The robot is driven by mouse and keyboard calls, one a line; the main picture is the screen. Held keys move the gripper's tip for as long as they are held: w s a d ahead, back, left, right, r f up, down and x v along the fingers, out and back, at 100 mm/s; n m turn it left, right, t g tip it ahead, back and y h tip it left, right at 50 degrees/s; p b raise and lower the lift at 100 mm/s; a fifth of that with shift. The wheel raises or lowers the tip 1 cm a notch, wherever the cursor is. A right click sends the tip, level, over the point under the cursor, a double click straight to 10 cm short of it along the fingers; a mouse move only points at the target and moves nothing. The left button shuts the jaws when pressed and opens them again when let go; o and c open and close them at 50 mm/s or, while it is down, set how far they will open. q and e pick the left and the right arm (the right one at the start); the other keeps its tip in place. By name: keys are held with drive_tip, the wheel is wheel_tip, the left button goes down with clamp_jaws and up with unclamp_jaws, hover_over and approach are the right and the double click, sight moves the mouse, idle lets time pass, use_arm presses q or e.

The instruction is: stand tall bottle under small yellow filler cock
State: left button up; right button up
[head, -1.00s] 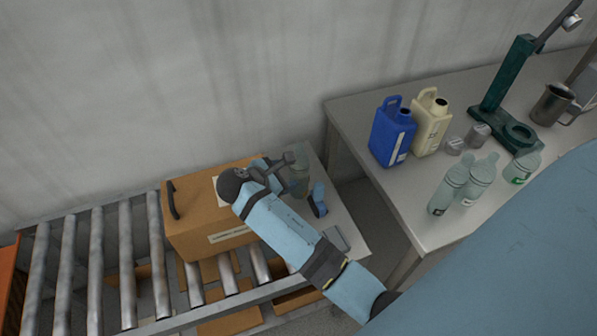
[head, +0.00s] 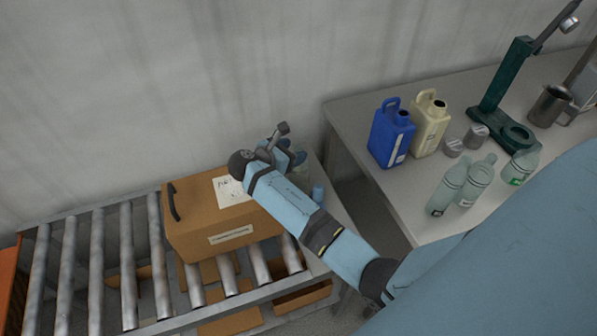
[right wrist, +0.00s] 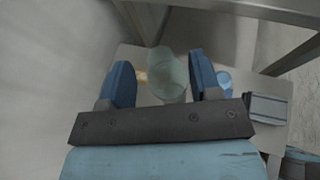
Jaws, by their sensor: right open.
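A translucent pale green bottle (right wrist: 168,75) stands on a small grey table, between the fingers of my right gripper (right wrist: 161,82) in the right wrist view. The fingers are open, with a gap on either side of it; I cannot tell how far below them it is. In the head view my right gripper (head: 292,155) is over the small table and mostly hides this bottle. More clear bottles, one of them (head: 448,188), stand on the bench at right. No yellow filler cock shows. My left gripper is not in view.
A cardboard box (head: 215,212) sits on the roller conveyor (head: 128,250), left of my right arm. A blue object (head: 318,193) is on the small table. The bench (head: 405,205) holds a blue jug (head: 390,135), a cream jug (head: 430,122) and a green stand (head: 505,80).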

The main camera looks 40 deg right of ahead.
sight(302, 148)
drive_tip(key=x, duration=0.4)
drive_tip(key=shift+d+f+p, duration=0.15)
drive_tip(key=shift+d+p, duration=0.15)
drive_tip(key=shift+a, duration=0.1)
clamp_jaws()
